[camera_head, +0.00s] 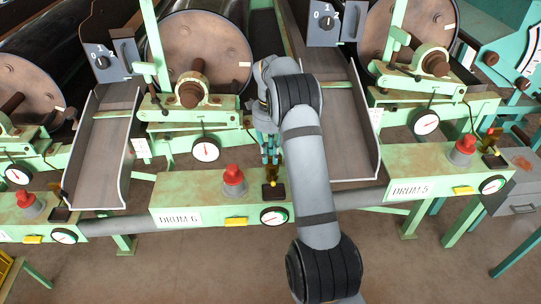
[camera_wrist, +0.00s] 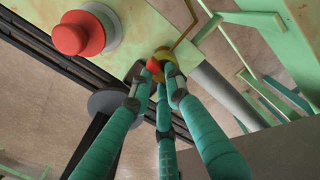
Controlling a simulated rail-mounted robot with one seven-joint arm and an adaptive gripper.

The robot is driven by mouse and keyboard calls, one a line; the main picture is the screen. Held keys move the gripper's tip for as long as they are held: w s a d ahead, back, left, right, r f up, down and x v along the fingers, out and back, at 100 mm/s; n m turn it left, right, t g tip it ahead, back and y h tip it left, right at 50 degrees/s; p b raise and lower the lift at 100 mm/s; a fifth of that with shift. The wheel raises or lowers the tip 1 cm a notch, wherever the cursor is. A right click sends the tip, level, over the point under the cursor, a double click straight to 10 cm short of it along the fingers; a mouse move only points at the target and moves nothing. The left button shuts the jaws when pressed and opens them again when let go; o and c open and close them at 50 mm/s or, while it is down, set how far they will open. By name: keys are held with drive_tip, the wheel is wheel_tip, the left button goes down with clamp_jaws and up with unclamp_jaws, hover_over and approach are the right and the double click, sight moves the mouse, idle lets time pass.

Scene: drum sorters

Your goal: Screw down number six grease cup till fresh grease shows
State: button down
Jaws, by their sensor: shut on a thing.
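The panel marked DRUM 6 (camera_head: 180,218) is at the lower middle of the head view. My gripper (camera_head: 272,162) points down over its right part. In the wrist view, my gripper's teal fingers (camera_wrist: 160,80) are closed around a small brass fitting (camera_wrist: 168,56), which looks like the grease cup. An orange-red part (camera_wrist: 153,65) shows between the fingertips. In the head view a yellow bit of the fitting (camera_head: 273,183) shows below the fingers, on a dark block (camera_head: 272,193). The fingers hide most of the cup, and I cannot make out any fresh grease.
A red mushroom button (camera_head: 233,171) stands left of my gripper; it is large in the wrist view (camera_wrist: 80,34). A dial gauge (camera_head: 274,215) is just below the dark block. A metal chute (camera_head: 350,130) lies to the right. A thin brass pipe (camera_wrist: 187,32) rises beside the fitting.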

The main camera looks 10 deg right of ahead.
sight(271, 158)
idle(0.3)
drive_tip(key=c, duration=1.7)
unclamp_jaws()
drive_tip(key=shift+o, duration=0.2)
drive_tip(key=shift+r, duration=0.1)
wheel_tip(271, 158, up, 12)
drive_tip(key=shift+f, duration=0.25)
wheel_tip(271, 158, down, 12)
drive_tip(key=shift+r, duration=0.1)
